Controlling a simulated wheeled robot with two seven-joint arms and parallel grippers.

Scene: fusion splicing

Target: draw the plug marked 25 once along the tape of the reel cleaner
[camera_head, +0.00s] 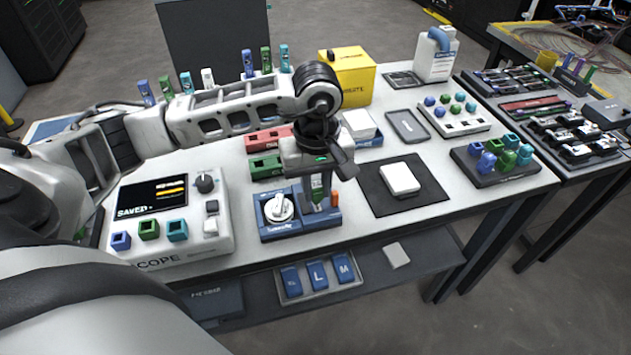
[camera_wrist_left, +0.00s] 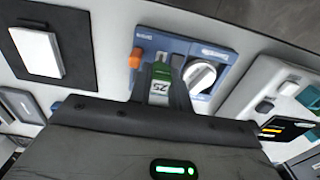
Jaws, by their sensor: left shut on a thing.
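The reel cleaner (camera_head: 290,232) is a blue block with a round white reel (camera_head: 279,207) on its left and an orange piece (camera_head: 334,199) on its right. It also shows in the left wrist view (camera_wrist_left: 213,48). My left gripper (camera_head: 318,190) points down over the cleaner, between the reel and the orange piece. It is shut on a green plug marked 25 (camera_wrist_left: 160,82). The plug's lower end is at the cleaner's top; I cannot tell whether it touches the tape. The fingers hide part of the plug and the tape. My right gripper is out of view.
A scope (camera_head: 170,245) with a screen reading SAVED stands left of the cleaner. A dark mat (camera_head: 425,205) with a white block (camera_head: 400,179) lies to the right. Red (camera_head: 266,138) and green (camera_head: 262,167) holders stand behind. The table's front edge is close to the cleaner.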

